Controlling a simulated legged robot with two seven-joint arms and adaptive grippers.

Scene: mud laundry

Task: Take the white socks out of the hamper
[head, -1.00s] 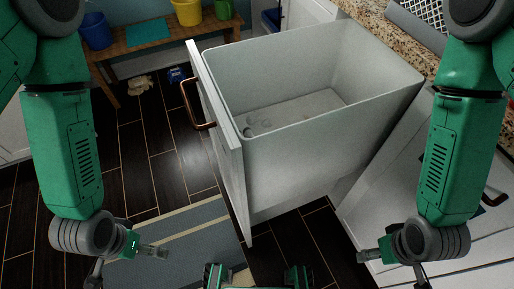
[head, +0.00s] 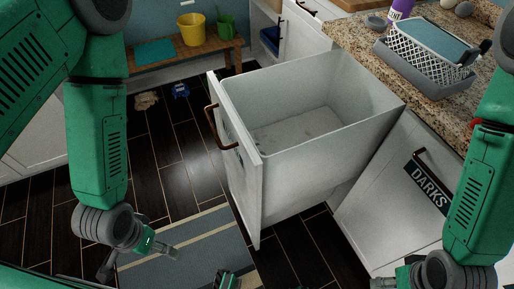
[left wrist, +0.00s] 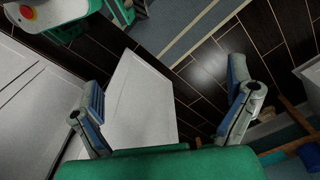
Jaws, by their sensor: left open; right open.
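The hamper (head: 325,165) is a white pull-out bin, open at the top, in the middle of the head view. Its bottom (head: 297,128) shows as a pale patch, and I cannot make out white socks there; the near wall hides part of the inside. My left gripper (head: 138,262) is open and empty, low over the floor to the left of the hamper. The left wrist view shows its two fingers spread (left wrist: 165,85) with nothing between them. My right gripper (head: 385,283) is at the bottom edge, right of the hamper, partly cut off, open, apart from it.
A granite counter (head: 450,115) above holds a grey basket (head: 425,65) and a purple bottle (head: 400,10). A bench (head: 185,50) with a yellow bucket (head: 191,28) stands behind. A striped mat (head: 190,255) lies on the dark floor.

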